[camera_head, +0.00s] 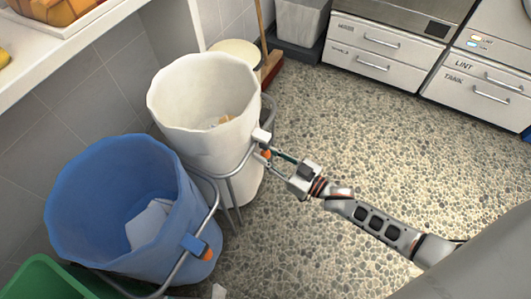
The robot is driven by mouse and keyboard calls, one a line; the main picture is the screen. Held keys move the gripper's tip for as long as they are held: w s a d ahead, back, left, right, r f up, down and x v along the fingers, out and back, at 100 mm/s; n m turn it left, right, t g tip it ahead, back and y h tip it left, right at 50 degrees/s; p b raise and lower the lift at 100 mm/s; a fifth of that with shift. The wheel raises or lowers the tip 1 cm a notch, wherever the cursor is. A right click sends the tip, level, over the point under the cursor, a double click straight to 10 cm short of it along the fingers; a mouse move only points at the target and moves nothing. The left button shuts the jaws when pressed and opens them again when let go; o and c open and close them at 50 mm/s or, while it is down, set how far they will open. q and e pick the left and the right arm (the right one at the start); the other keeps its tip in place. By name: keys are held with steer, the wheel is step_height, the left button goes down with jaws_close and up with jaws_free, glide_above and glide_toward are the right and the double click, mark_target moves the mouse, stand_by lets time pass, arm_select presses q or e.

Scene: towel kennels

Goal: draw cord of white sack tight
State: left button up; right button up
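The white sack (190,140) hangs open-mouthed in a metal hoop stand, with some small pale and tan contents low inside. A white block (262,136) sits at the right of its rim, with a small orange piece (266,154) just below it. My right gripper (267,156) reaches in from the right, its fingertips at the orange piece. The fingers look a little apart, with the orange between them; whether they grip it is too small to tell. No cord can be clearly made out. My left gripper is not clearly in view.
A blue sack (75,205) with a blue block and orange piece stands at front left. A green bin (40,280) is in the lower left corner. A broom (270,66) and grey bin (300,25) stand behind. Drawers (370,45) line the back. The pebbled floor at right is clear.

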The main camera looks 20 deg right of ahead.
mark_target(257, 163)
jaws_close()
steer(key=shift+s+f, duration=0.1)
steer(key=shift+f, duration=0.25)
step_height(257, 163, down, 8)
steer(key=b, duration=0.2)
steer(key=shift+r+b, duration=0.15)
steer(key=shift+b, duration=0.2)
arm_select(q)
steer(key=shift+s+d+n+t, duration=0.15)
steer(key=shift+d+n, duration=0.4)
steer(key=shift+n, duration=0.35)
steer(key=shift+s+d+n+t, duration=0.15)
steer(key=shift+d+n, duration=0.35)
steer(key=shift+n, duration=0.4)
arm_select(e)
steer(key=shift+f, duration=0.5)
steer(key=o, duration=0.9)
jaws_free()
steer(key=shift+f, duration=0.15)
arm_select(q)
steer(key=shift+f, duration=0.1)
